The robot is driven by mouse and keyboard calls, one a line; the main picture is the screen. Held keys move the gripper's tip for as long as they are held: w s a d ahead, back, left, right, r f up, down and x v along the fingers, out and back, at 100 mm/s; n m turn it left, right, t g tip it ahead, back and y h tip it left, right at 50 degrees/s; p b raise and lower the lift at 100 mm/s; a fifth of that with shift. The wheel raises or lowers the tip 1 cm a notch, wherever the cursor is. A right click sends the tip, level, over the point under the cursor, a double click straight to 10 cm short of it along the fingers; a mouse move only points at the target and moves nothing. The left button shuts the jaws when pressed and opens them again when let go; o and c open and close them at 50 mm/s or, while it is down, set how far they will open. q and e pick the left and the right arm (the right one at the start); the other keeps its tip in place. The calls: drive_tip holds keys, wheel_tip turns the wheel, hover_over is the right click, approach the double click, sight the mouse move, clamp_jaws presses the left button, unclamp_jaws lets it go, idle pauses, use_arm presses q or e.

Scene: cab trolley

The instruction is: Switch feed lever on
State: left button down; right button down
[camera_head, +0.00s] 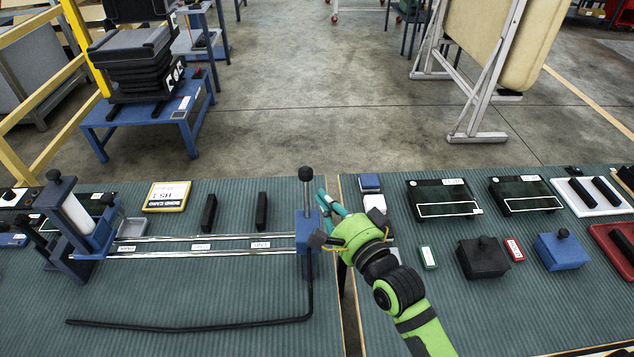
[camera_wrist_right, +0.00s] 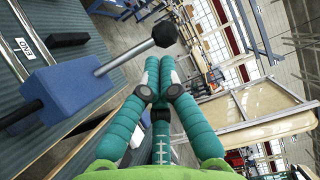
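The feed lever is a short grey rod with a black ball knob (camera_head: 306,174) standing up from a blue block (camera_head: 307,229) at the right end of the two metal rails. In the right wrist view the knob (camera_wrist_right: 165,33) is at the upper middle, and the blue block (camera_wrist_right: 75,85) is at the left. My right gripper (camera_head: 322,196) is just right of the lever, its teal fingers pointing towards it. In the wrist view its fingers (camera_wrist_right: 159,68) are drawn together with nothing between them. The knob is beyond their tips, seemingly apart. My left gripper is not in view.
A blue stand with a white roll (camera_head: 78,214) is at the rails' left end. A bent black bar (camera_head: 190,327) runs along the front. Black boxes (camera_head: 443,199) and blue and red parts fill the right table. A narrow gap separates the two green-topped tables.

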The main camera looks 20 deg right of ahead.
sight(306, 194)
drive_tip(key=shift+p+x, duration=0.5)
drive_tip(key=shift+x, duration=1.35)
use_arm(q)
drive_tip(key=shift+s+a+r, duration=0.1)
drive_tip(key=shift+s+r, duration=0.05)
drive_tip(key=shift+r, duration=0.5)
use_arm(e)
drive_tip(key=shift+w, duration=0.1)
